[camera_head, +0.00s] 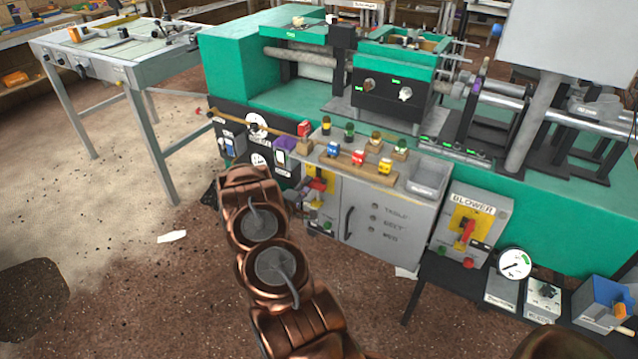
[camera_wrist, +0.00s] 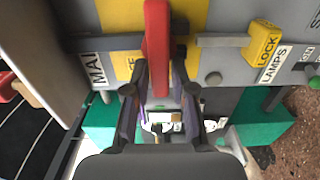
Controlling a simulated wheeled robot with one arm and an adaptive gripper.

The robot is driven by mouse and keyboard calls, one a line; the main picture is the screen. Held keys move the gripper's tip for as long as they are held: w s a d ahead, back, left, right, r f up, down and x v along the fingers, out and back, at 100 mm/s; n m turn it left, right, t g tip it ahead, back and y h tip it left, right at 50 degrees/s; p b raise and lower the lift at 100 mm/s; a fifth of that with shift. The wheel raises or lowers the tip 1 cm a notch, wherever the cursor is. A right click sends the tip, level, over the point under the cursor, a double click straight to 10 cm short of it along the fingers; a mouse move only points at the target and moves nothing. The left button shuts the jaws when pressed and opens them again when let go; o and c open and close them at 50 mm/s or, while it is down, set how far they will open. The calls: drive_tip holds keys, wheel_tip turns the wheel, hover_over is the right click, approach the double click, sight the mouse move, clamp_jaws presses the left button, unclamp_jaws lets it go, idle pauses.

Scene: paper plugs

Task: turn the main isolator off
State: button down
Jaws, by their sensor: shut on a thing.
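The main isolator shows in the wrist view as a red handle (camera_wrist: 157,35) in front of a yellow plate (camera_wrist: 122,14), with a label reading "MAI" (camera_wrist: 93,68) at its left, partly cut off. The handle stands upright in that picture. My gripper (camera_wrist: 160,78) is shut on the lower part of the red handle, one finger on each side. In the head view the isolator's yellow plate (camera_head: 327,181) is on the left of the grey cabinet.
A yellow tag reading "LOCK" (camera_wrist: 264,43) sits at the end of a grey bar right of the handle, near a "LAMPS" label (camera_wrist: 273,65). A separate blower switch (camera_head: 467,225) is further right. Several coloured plugs stand on the cabinet top (camera_head: 318,153).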

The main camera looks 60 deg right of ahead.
drive_tip(key=shift+s, duration=0.1)
idle(0.3)
drive_tip(key=c, duration=1.1)
unclamp_jaws()
drive_tip(key=shift+a, duration=0.1)
drive_tip(key=a, duration=1.1)
drive_tip(key=shift+s+a, duration=0.15)
drive_tip(key=shift+a, duration=0.25)
